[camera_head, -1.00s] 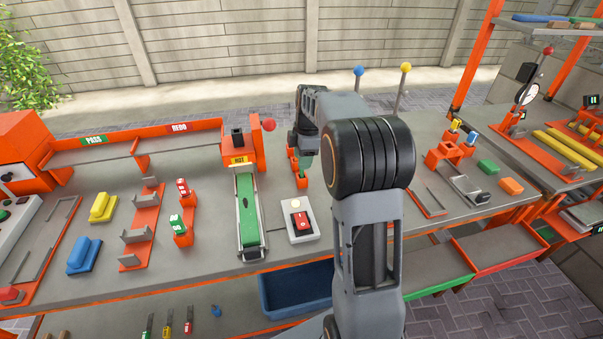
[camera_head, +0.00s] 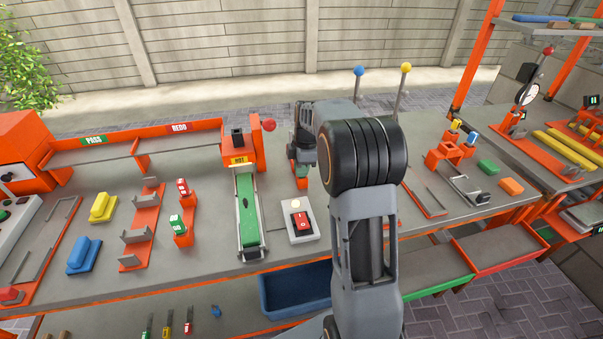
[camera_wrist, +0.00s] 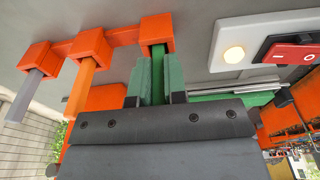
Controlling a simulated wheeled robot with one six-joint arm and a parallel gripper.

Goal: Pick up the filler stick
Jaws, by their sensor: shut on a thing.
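In the wrist view, a green filler stick (camera_wrist: 158,67) stands in the right socket of an orange rack (camera_wrist: 106,43). My gripper (camera_wrist: 160,78) is shut on this green stick, with a green-padded finger on each side, close to the socket. An orange stick (camera_wrist: 82,88) and a grey stick (camera_wrist: 27,94) sit in the other two sockets. In the head view, my gripper (camera_head: 302,170) points down over the bench, and the rack (camera_head: 302,184) shows just below it. The sticks are mostly hidden there.
A switch box (camera_head: 301,222) with a red rocker stands close in front of the rack. The green-belted chute (camera_head: 248,212) is to the left, with an orange post and red ball behind it. A blue bin (camera_head: 293,289) sits below the bench edge.

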